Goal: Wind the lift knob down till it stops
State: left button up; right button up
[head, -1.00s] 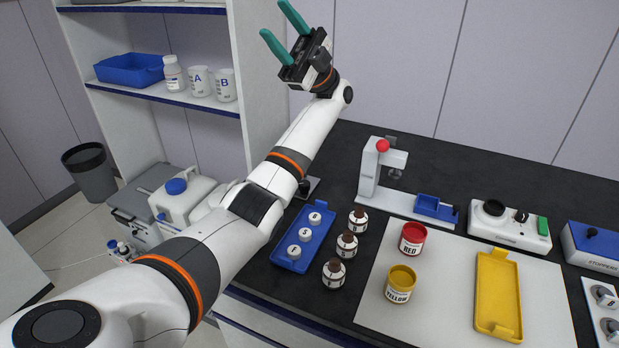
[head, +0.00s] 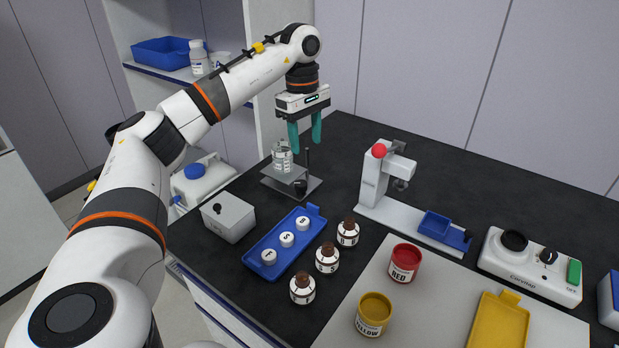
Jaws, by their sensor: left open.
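The lift (head: 273,183) is a small grey platform stand near the back left of the black bench. A clear glass beaker (head: 282,158) stands on its top plate. The black lift knob (head: 300,188) sticks out at the lift's front right side, and a thin dark post rises behind it. My left gripper (head: 305,148) points down with its two teal fingers spread apart and empty. It hangs above the knob, beside the beaker in the picture, apart from the knob. My right gripper is not in view.
A grey lidded box (head: 228,218) and a blue tray (head: 268,250) with several white caps stand in front of the lift. Brown bottles (head: 327,259) are further right. A white press-like stand (head: 374,174) with a red ball is right of the lift. Bare bench lies between.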

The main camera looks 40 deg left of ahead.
aim_at(301, 183)
pick_arm(q)
jog(key=shift+y, duration=0.4)
jog(key=f, duration=0.4)
jog(key=a+f, duration=0.1)
jog(key=f, duration=0.7)
jog(key=shift+s+a+f, duration=0.1)
jog(key=shift+a+f, duration=0.05)
jog(key=shift+a, duration=0.1)
jog(key=shift+c, duration=0.5)
jog(key=c, duration=0.9)
